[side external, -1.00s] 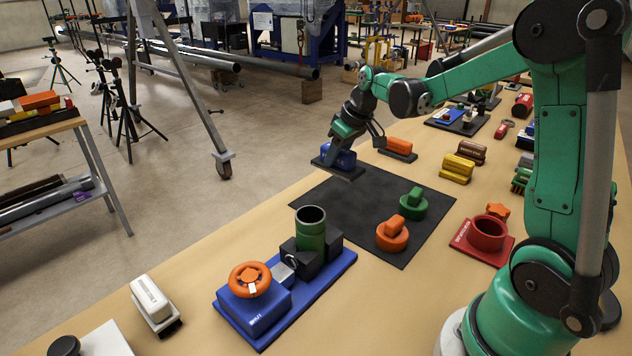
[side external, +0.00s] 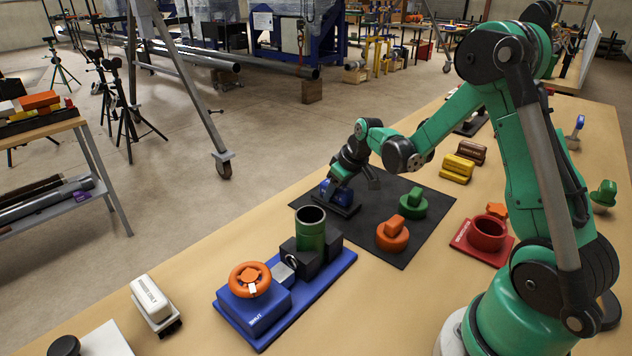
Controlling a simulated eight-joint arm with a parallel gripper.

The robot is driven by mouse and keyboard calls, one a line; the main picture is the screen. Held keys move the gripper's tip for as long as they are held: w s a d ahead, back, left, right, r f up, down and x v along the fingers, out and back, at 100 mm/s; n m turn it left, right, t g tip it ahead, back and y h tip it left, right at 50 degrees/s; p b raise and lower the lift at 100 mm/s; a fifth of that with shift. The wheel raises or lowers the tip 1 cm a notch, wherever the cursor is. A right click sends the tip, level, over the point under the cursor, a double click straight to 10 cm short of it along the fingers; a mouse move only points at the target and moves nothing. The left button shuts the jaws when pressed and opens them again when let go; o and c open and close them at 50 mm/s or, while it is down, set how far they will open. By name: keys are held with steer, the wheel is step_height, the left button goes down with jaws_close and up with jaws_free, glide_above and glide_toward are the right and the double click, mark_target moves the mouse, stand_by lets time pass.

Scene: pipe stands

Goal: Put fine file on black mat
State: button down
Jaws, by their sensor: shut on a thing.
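The black mat (side external: 350,228) lies flat on the wooden bench. A file with a blue handle (side external: 326,186) and a dark flat base (side external: 340,207) is at the mat's far left part; I take it for the fine file. My gripper (side external: 342,180) is shut on its blue handle from above. The file is level, over or on the mat; I cannot tell whether its base touches. My gripper hides part of the handle.
A green-handled round piece (side external: 413,204) and an orange one (side external: 392,234) stand on the mat's right side. A blue stand with a green pipe (side external: 311,232) is in front, a red holder (side external: 487,233) to the right. The mat's middle is free.

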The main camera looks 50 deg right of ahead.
steer(key=shift+f, duration=0.2)
stand_by(0.4)
steer(key=c, duration=0.8)
jaws_free()
steer(key=o, duration=0.6)
steer(key=shift+c, duration=0.2)
steer(key=shift+r, duration=0.1)
steer(key=shift+v, duration=3.45)
